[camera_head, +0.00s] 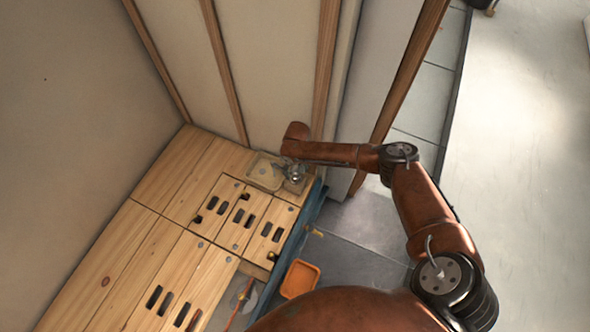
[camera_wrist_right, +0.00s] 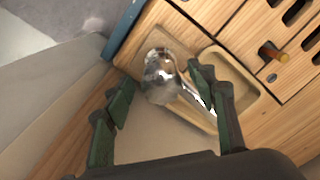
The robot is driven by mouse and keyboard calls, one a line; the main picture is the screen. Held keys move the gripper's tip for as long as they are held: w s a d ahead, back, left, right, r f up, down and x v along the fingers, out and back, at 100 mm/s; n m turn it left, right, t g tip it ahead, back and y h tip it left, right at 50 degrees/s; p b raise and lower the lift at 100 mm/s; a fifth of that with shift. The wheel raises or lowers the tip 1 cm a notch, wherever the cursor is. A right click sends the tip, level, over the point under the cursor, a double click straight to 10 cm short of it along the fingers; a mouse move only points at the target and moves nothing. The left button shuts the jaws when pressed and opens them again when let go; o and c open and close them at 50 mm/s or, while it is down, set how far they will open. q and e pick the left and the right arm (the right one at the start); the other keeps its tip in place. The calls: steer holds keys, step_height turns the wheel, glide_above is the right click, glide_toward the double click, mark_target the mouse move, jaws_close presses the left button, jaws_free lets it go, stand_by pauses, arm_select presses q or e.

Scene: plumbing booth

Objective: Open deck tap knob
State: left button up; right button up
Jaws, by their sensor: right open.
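The deck tap (camera_head: 295,172) is a shiny chrome fitting at the far right corner of the wooden workbench. In the right wrist view the tap (camera_wrist_right: 160,72) has a rounded chrome knob and a body or spout running down to the right. My right gripper (camera_wrist_right: 160,80) has green fingers, open, one on each side of the knob; the right finger overlaps part of the tap body. I cannot tell if either finger touches it. In the head view my right arm reaches in from the right and its wrist hides part of the corner. My left gripper does not show.
A shallow wooden tray (camera_head: 262,180) is beside the tap. The slotted wooden bench (camera_head: 150,240) extends left and nearer. Walls with wooden studs (camera_head: 225,70) stand close behind the tap. An orange bin (camera_head: 300,278) sits off the bench's right side, on the grey floor.

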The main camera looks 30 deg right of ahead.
steer(key=shift+c, duration=0.3)
steer(key=c, duration=1.1)
steer(key=shift+r, duration=0.2)
steer(key=n+p, duration=0.2)
steer(key=shift+w+n+p, duration=0.1)
steer(key=shift+n+p, duration=0.2)
steer(key=shift+p, duration=0.1)
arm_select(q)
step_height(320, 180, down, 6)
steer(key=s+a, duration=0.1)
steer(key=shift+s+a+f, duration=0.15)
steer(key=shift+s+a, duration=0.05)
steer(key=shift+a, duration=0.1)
arm_select(e)
steer(key=n, duration=0.3)
steer(key=shift+f, duration=0.1)
steer(key=o, duration=1.2)
steer(key=shift+c, duration=0.2)
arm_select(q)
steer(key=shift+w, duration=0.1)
